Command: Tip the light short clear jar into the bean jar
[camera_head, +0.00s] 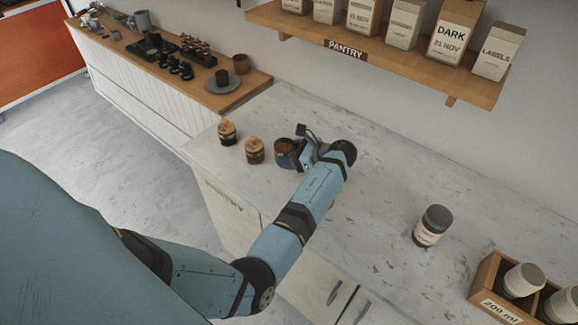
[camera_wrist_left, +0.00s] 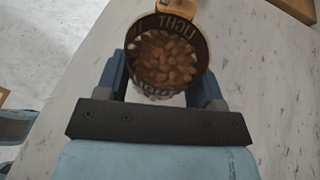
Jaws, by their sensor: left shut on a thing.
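My left gripper (camera_head: 294,156) is shut on an open clear jar (camera_head: 286,147) at the middle of the counter. In the left wrist view the jar (camera_wrist_left: 168,60) sits between the two fingers (camera_wrist_left: 165,88). It holds brown beans, and its label reads LIGHT through the glass. I cannot tell whether its base touches the counter. Two short jars with wooden lids, one on the left (camera_head: 227,133) and one nearer (camera_head: 254,151), stand beside it. My right gripper is not in view.
A wooden crate (camera_head: 487,286) marked 200 ml holds cups at the right. A pantry shelf (camera_head: 375,55) with several bags hangs above the counter (camera_head: 385,195). A lower wooden counter (camera_head: 214,97) with a plate and cups lies at the left. The counter between gripper and dark-lidded jar is clear.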

